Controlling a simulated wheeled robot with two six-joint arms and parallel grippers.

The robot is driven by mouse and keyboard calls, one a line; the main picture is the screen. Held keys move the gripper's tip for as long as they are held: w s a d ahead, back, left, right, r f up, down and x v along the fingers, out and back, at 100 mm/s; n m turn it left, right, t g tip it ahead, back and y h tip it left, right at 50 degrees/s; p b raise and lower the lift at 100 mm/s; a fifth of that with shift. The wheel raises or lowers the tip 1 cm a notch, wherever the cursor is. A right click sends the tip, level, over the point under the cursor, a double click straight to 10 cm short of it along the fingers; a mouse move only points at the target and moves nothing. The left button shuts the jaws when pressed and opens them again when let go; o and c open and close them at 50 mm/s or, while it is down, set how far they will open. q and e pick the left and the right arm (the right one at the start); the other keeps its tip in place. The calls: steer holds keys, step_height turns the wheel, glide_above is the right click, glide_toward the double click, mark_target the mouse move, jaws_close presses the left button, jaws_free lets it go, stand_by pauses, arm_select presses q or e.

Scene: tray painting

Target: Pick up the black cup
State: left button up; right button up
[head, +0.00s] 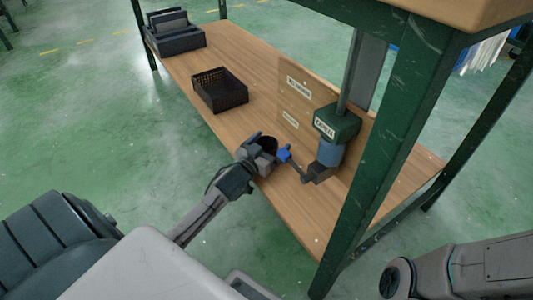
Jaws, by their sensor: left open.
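A dark round shape that looks like the black cup (269,143) is at the near edge of the wooden shelf, just beyond my left gripper. My left gripper (262,152) is open, with its fingers close around or beside the cup; I cannot tell whether they touch it. The gripper hides the cup's lower near side. My right arm shows at the lower right, but its gripper is not in view.
A green and blue dispenser (330,150) with a dark base stands right of the cup, and a small blue part (284,153) sits between them. A black crate (220,90) lies farther back. A green post (385,150) rises at the right. Wood between crate and cup is clear.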

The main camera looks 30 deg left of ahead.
arm_select(q)
steer(key=shift+w, duration=0.15)
steer(key=c, duration=1.1)
